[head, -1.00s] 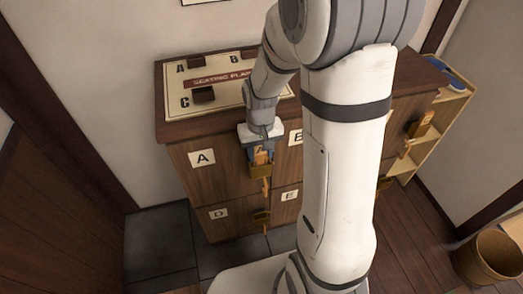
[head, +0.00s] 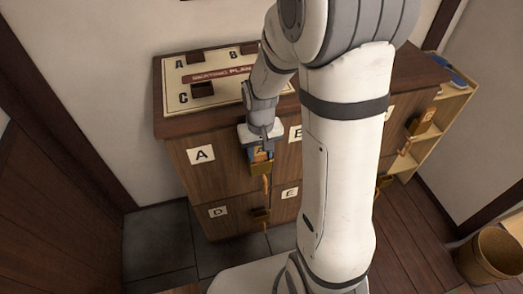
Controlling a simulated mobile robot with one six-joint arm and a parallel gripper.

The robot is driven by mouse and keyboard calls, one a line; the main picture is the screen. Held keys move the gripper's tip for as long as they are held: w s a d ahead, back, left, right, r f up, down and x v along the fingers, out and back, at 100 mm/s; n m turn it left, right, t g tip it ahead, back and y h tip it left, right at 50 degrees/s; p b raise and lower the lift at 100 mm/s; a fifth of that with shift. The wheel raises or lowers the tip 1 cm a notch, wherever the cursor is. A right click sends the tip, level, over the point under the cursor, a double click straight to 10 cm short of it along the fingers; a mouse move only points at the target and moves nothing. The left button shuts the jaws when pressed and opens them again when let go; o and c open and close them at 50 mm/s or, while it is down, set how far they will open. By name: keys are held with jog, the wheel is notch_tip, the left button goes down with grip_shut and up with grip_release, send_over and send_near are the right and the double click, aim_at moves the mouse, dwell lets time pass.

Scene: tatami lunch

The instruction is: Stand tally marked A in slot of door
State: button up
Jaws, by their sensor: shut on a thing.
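My gripper (head: 261,146) is at the front of the wooden cabinet, at the right side of the door marked A (head: 212,172). It is shut on the orange wooden tally (head: 262,155), which sits at the brass slot holder (head: 259,169) on that door. The tally looks upright, with its lower part at or in the holder. How deep it sits is hidden by the jaws and the holder. An orange tag (head: 266,185) hangs below the holder. My arm covers the middle of the cabinet.
The cabinet top carries a seating plan board (head: 203,85) with dark blocks on it. Doors marked D (head: 218,212) and E (head: 290,193) are below. Another holder with a tally (head: 421,122) is at the right. A shelf (head: 447,105) and a basket (head: 491,254) stand at the right.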

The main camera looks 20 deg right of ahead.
jog(key=shift+f, duration=0.45)
jog(key=shift+f, duration=0.15)
jog(key=shift+f+b, duration=0.4)
jog(key=shift+b, duration=0.2)
jog(key=shift+s, duration=0.2)
jog(key=shift+f, duration=0.1)
jog(key=o, duration=0.7)
jog(key=shift+s+f, duration=0.1)
jog(key=shift+s, duration=0.05)
jog(key=shift+r, duration=0.2)
